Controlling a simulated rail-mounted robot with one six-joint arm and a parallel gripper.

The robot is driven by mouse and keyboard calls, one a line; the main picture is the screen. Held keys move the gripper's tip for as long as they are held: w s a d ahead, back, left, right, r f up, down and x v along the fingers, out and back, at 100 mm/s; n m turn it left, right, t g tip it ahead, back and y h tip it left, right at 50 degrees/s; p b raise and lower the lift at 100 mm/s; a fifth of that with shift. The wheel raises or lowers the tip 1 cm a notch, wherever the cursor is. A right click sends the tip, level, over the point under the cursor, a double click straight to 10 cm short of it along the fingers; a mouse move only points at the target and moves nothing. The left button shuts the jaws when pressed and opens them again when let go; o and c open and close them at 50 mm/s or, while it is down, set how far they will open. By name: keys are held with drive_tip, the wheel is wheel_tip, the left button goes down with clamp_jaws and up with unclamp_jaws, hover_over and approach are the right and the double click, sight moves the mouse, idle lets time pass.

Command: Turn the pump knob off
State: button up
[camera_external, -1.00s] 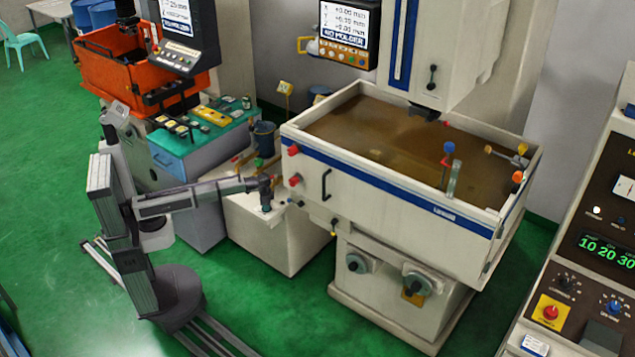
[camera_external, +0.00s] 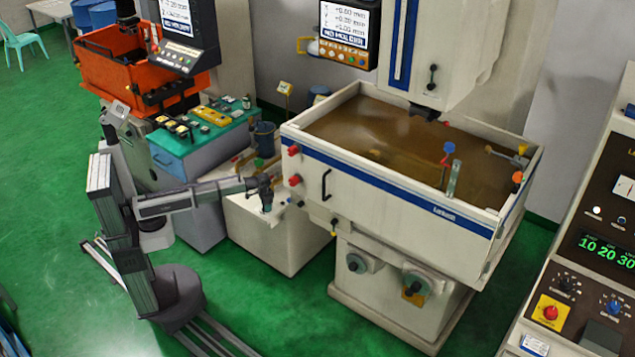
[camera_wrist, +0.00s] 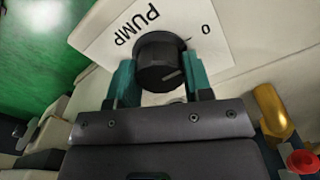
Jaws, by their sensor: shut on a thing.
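The pump knob (camera_wrist: 160,62) is a round black knob with a light pointer line on its face. It sits on a white plate (camera_wrist: 215,45) marked "PUMP" and "0" in the wrist view. The pointer line is aimed toward the lower right, away from the "0" at the upper right. My gripper (camera_wrist: 160,80) has its two teal fingers on either side of the knob, shut on it. In the external view my gripper (camera_external: 266,200) is at the top of the low cream cabinet, left of the tank; the knob is too small to make out there.
The cream tank (camera_external: 400,195) with brown liquid stands just right of my gripper, with red knobs (camera_external: 294,181) on its left end. A brass fitting (camera_wrist: 272,110) and a red knob (camera_wrist: 303,162) are close by in the wrist view. A teal-topped bench (camera_external: 205,135) stands behind my arm.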

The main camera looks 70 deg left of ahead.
drive_tip(key=o, duration=0.9)
wheel_tip(320, 180, up, 11)
drive_tip(key=p, duration=1)
drive_tip(key=shift+f+p, duration=0.1)
drive_tip(key=shift+p, duration=0.3)
drive_tip(key=shift+m, duration=0.6)
drive_tip(key=s+r+p, duration=0.2)
drive_tip(key=s, duration=0.5)
drive_tip(key=s+r+p, duration=0.3)
drive_tip(key=s, duration=0.4)
drive_tip(key=s+r+p, duration=0.3)
drive_tip(key=s, duration=0.5)
drive_tip(key=shift+r, duration=0.25)
